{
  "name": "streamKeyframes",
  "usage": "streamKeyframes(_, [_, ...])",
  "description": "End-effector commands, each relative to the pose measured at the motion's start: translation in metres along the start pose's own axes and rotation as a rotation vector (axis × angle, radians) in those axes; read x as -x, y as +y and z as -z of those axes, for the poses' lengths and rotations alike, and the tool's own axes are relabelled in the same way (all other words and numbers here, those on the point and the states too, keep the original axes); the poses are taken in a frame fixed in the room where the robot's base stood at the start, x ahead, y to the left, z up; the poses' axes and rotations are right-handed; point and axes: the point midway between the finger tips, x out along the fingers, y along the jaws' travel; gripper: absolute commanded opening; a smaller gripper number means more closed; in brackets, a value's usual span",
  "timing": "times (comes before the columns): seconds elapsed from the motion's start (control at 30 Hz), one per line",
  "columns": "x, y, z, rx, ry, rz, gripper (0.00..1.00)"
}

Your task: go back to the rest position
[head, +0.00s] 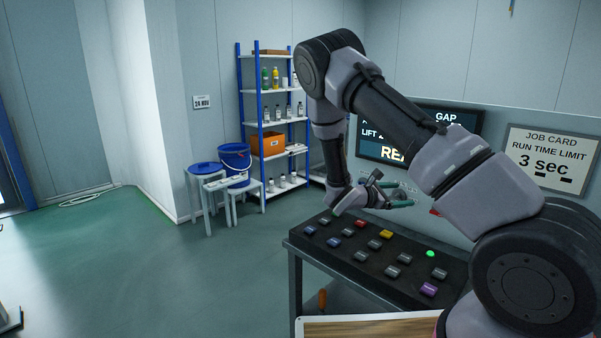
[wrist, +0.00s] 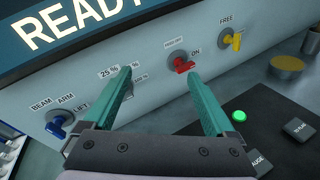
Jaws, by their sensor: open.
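My gripper (head: 390,196) is held above the button panel (head: 377,256), in front of the wall fixture. In the wrist view its two green fingers (wrist: 160,88) are spread apart with nothing between them. Beyond the fingertips is the fixture face with a red knob (wrist: 183,65) marked ON, a yellow knob (wrist: 232,40) marked FREE and a blue knob (wrist: 58,126) near the BEAM, ARM and LIFT labels. A small part near the 25 % label is partly hidden by the left finger. The fingers appear apart from the red knob.
A green lamp (head: 430,253) is lit on the panel among several coloured buttons. A screen (head: 385,150) is partly hidden by my arm. A job card (head: 547,160) reads 3 sec. A blue shelf (head: 259,120), stools (head: 207,186) and a blue bucket (head: 235,160) stand behind.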

Motion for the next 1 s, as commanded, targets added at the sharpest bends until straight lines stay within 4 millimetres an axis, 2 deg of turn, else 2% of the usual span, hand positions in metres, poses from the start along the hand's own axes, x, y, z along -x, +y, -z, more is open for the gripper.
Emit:
streamKeyframes(0.03, [0.0,-0.006,-0.023,-0.087,0.024,0.081,0.9])
streamKeyframes(0.1, [0.002,-0.017,-0.048,-0.196,0.057,0.187,0.9])
streamKeyframes(0.27, [0.016,-0.044,-0.099,-0.442,0.138,0.419,0.9])
streamKeyframes(0.47, [0.046,-0.073,-0.153,-0.75,0.254,0.683,0.9])
streamKeyframes(0.7, [0.096,-0.098,-0.211,-1.115,0.412,0.956,0.9])
streamKeyframes(1.0, [0.169,-0.116,-0.28,-1.559,0.648,1.222,0.9])
